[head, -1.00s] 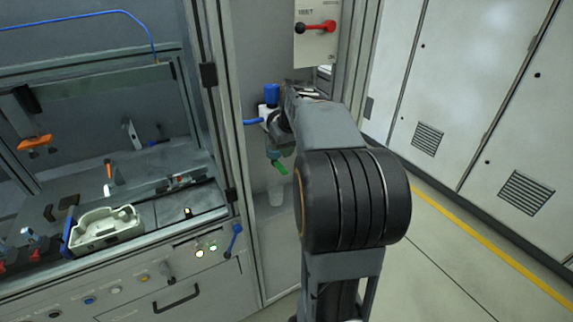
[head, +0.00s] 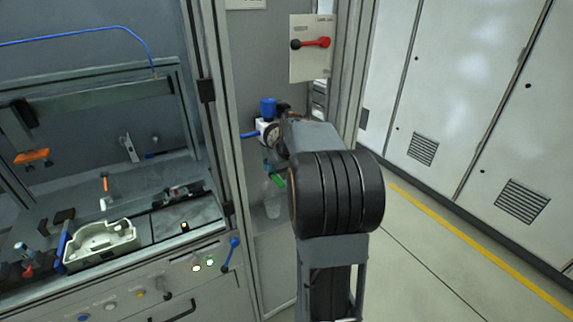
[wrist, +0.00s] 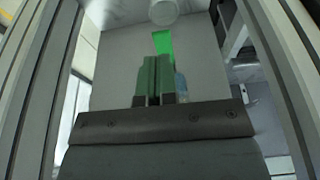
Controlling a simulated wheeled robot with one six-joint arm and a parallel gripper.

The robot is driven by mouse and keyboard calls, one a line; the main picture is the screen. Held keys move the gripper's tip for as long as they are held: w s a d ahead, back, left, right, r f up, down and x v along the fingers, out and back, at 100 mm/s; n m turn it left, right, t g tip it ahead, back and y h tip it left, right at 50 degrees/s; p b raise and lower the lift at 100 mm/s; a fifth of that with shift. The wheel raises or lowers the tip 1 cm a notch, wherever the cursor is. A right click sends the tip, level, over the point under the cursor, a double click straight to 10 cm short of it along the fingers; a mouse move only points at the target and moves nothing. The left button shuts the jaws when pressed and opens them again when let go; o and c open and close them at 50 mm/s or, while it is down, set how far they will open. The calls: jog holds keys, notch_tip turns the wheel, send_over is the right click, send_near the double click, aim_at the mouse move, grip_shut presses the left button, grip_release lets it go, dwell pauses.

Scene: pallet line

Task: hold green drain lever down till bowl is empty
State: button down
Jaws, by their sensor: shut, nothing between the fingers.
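The green drain lever (head: 279,181) sticks out, slanting down, below the regulator unit (head: 266,130) in the head view. The bowl (head: 267,163) above it is dark and partly covered by my arm; its liquid level cannot be made out. In the wrist view the green lever (wrist: 163,44) shows just beyond my fingertips, under a pale round part. My gripper (wrist: 153,62) is shut and empty, its two greenish fingers together and pointing towards the lever. Whether they touch it cannot be told. In the head view my arm hides the gripper.
A clear cup (head: 272,203) stands below the lever. A blue knob (head: 268,106) tops the regulator. Cabinet frame posts (wrist: 281,75) flank my gripper closely. Open floor lies to the right.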

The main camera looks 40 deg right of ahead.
aim_at(282, 184)
jog(key=shift+x, duration=1.8)
